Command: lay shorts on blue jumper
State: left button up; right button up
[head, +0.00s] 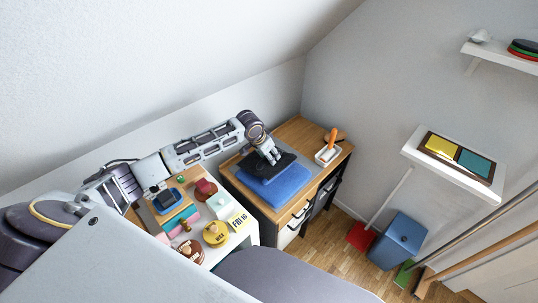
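The blue jumper (287,186) lies folded on a grey mat on the wooden cabinet top. Dark, nearly black shorts (252,160) lie flat over its far left part, and blue shows along the near and right sides. My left gripper (275,160) reaches down from the upper left with its fingertips at the shorts, near their middle. The fingers are small here, and I cannot tell whether they are open, or shut on the cloth. My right gripper is not in view.
A white tray (326,156) with an orange-handled item stands right of the jumper. A crowded table (240,237) with a yellow round tin (216,234) is at the left. A blue bin (398,240) stands on the floor. A wall shelf (421,150) holds a framed panel.

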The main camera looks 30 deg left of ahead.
pick_arm(q)
jog(key=shift+r, duration=0.15)
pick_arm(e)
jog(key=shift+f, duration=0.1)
pick_arm(q)
jog(key=shift+r+b, duration=0.3)
jog(key=shift+r, duration=0.05)
jog(key=v, duration=0.3)
jog(key=shift+w+r, duration=0.1)
jog(key=p+v, duration=0.1)
jog(key=v, duration=0.8)
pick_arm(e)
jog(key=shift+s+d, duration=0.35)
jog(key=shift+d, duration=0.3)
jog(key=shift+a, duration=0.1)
